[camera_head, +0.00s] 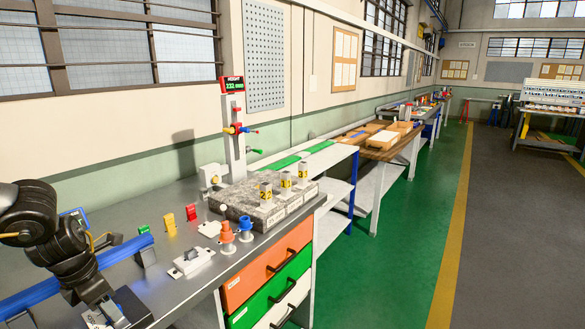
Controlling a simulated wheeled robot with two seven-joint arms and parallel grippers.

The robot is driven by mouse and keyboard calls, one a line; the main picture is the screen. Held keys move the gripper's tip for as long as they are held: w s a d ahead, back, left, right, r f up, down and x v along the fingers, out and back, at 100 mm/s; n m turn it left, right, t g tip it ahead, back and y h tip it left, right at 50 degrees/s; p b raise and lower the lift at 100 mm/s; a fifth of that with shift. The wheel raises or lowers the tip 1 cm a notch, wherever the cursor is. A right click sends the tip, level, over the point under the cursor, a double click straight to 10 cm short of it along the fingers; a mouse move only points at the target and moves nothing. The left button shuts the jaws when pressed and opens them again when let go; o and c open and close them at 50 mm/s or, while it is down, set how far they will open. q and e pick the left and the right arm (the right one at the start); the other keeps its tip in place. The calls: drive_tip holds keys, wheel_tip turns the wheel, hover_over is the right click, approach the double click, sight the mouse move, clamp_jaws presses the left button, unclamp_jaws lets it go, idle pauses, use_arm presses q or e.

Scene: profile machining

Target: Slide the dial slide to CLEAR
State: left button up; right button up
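No CLEAR mark is readable, so I cannot tell for sure which part is the dial slide. A white column stand (238,155) rises at the back of the bench, with a display (232,85) on top. A coloured-handled carriage (237,129) sits partway up it. A pale round-faced part (211,178) is low at its left side. A small white block with a dark raised piece (193,261) lies nearer the front. My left gripper (113,312) is low at the bottom left, well apart from the stand; its fingers are too unclear to read. My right gripper is out of view.
A blue bar (60,286) runs along the bench's left front. A granite block (262,203) carries numbered yellow-marked pieces. Orange (227,232) and blue (245,225) plugs stand before it. Green, yellow and red tags stand behind. Drawers (268,272) are below the bench edge.

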use_arm(q)
clamp_jaws()
drive_tip(key=shift+f, duration=0.1)
drive_tip(key=shift+s+d+b, duration=0.1)
drive_tip(key=shift+d+b, duration=0.1)
drive_tip(key=shift+b, duration=0.3)
drive_tip(key=shift+o, duration=1.4)
unclamp_jaws()
drive_tip(key=shift+r, duration=0.2)
drive_tip(key=shift+r+p, duration=1.05)
drive_tip(key=shift+r, duration=1.85)
